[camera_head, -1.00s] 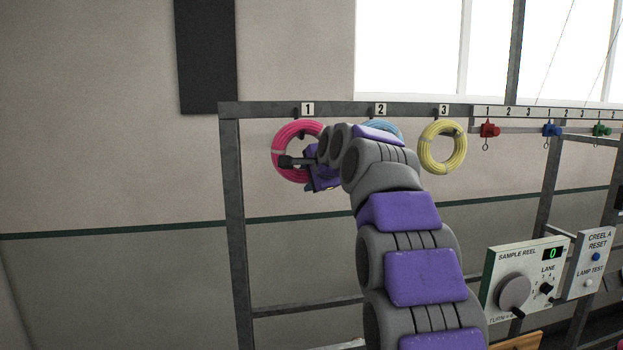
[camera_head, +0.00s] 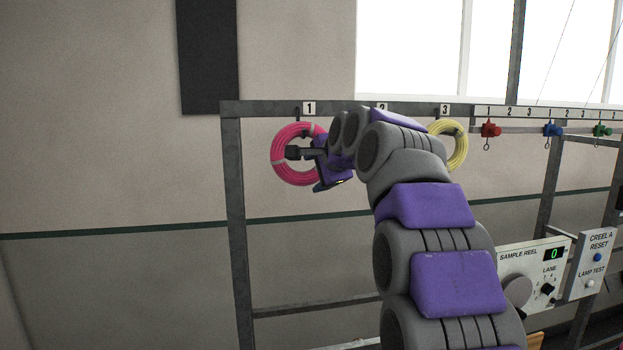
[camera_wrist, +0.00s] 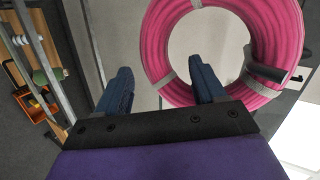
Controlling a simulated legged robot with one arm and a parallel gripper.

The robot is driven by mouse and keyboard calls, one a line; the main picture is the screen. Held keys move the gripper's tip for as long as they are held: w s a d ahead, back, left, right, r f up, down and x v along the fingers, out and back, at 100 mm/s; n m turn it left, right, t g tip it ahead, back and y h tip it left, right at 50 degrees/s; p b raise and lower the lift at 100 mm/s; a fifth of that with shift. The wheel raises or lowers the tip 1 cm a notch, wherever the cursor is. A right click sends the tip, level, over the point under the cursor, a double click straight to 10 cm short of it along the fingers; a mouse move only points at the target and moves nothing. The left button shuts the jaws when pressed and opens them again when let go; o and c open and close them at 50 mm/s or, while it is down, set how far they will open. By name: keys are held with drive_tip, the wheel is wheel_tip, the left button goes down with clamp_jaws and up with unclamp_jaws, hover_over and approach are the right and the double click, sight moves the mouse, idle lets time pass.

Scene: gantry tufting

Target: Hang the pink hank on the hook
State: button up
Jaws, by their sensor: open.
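The pink hank (camera_head: 281,168) is a coiled ring with pale bands, upright below the label 1 on the rack rail. The hook (camera_head: 298,113) at label 1 comes down from the rail to the hank's top. In the wrist view the pink hank (camera_wrist: 155,45) fills the upper right, with a dark peg-like part (camera_wrist: 265,70) across its ring. My gripper (camera_head: 294,153) is in front of the hank in the head view. In the wrist view my gripper (camera_wrist: 160,82) is open; its right finger overlaps the hank's edge and its left finger is clear. Contact cannot be told.
A yellow hank (camera_head: 460,150) hangs below label 3, partly behind my arm. The rack's top rail (camera_head: 260,109) and left post (camera_head: 234,200) frame the area. A control panel (camera_head: 520,265) stands at the lower right. Wall space left of the post is free.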

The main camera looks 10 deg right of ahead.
drive_tip(key=b+v, duration=0.1)
drive_tip(key=v, duration=1.1)
drive_tip(key=s+a+f+n+g+b, duration=0.2)
drive_tip(key=s+f+b, duration=0.2)
drive_tip(key=f, duration=0.7)
drive_tip(key=s+a+f+n+g+b, duration=0.1)
drive_tip(key=s+f+n+g+b, duration=0.3)
drive_tip(key=f, duration=0.7)
drive_tip(key=s+a+f+n+g+b, duration=0.1)
drive_tip(key=s+a+f+b, duration=0.3)
drive_tip(key=f, duration=0.8)
drive_tip(key=s+d+f+n+g+h+b, duration=0.2)
drive_tip(key=s+f+n+g+b, duration=0.5)
drive_tip(key=s+f, duration=2.2)
wheel_tip(320, 180, down, 4)
drive_tip(key=shift+s+d+r+n+b, duration=0.1)
drive_tip(key=shift+s+d+n+b, duration=0.15)
drive_tip(key=shift+n+b, duration=0.45)
drive_tip(key=shift+w, duration=0.1)
